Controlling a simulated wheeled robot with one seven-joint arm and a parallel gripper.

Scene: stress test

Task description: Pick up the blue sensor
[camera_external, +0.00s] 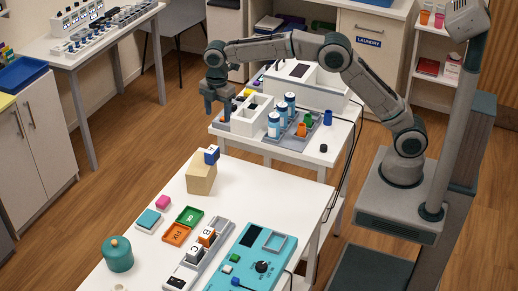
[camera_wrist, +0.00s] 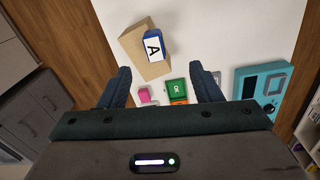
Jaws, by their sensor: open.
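The blue sensor (camera_external: 212,155), a small block with a white face lettered A, sits at the top edge of a tan block (camera_external: 201,178) on the near white table. In the wrist view the blue sensor (camera_wrist: 154,46) lies beyond my fingertips, with the tan block (camera_wrist: 133,46) beside and under it. My gripper (camera_external: 217,114) is open and empty. In the external view it hangs at the left end of the far table, behind and apart from the sensor. In the wrist view my gripper (camera_wrist: 162,70) has its two fingers wide apart, with bare table and small items beyond them.
Blue-white bottles (camera_external: 274,124) stand on the far table.

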